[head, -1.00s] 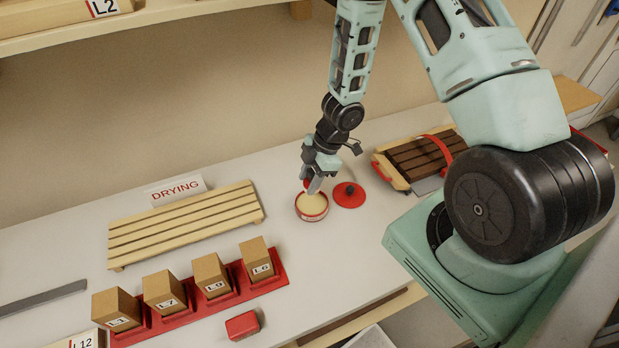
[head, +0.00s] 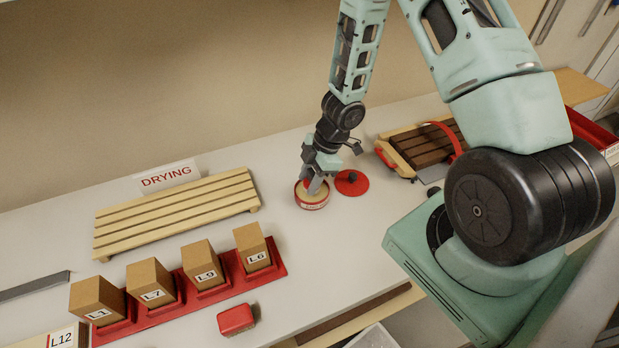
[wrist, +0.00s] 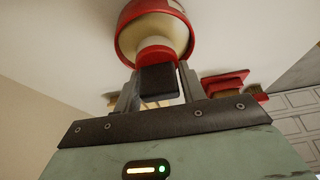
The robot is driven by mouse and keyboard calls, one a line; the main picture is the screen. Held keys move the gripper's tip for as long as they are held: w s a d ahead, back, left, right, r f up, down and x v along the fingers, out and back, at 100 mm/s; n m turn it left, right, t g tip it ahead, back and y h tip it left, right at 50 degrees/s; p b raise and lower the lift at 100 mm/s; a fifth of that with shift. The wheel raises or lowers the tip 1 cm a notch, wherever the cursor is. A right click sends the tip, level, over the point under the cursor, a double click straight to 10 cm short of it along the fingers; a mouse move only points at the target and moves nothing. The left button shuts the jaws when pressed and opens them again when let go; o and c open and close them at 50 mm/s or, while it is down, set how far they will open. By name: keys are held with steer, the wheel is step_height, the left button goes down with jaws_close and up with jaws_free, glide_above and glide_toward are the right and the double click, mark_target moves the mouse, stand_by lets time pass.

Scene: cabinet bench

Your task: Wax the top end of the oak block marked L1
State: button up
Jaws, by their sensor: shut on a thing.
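The oak block marked L1 (head: 97,298) stands at the left end of a red rack (head: 150,319), label facing front. The open round red wax tin (head: 312,206) with pale wax stands farther back. My gripper (head: 317,184) is over the tin, pointing down. In the wrist view my gripper (wrist: 158,90) is shut on a small applicator (wrist: 158,82) with a dark grip and a red collar. Its pale end is at the wax in the tin (wrist: 186,36); the exact contact is hidden. The red lid (head: 350,186) with a black knob lies right of the tin.
Blocks L7 (head: 151,282), L9 (head: 204,263) and L6 (head: 253,245) share the rack. A slatted rack (head: 178,216) stands behind, by a DRYING sign (head: 167,177).

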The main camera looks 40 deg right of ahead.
mark_target(310, 173)
steer(key=shift+f, duration=0.55)
stand_by(2.1)
steer(key=shift+r, duration=0.15)
steer(key=shift+r+p, duration=0.6)
steer(key=shift+c, duration=1.4)
step_height(310, 173, up, 6)
steer(key=p, duration=0.6)
steer(key=shift+f, duration=0.1)
steer(key=shift+f, duration=0.1)
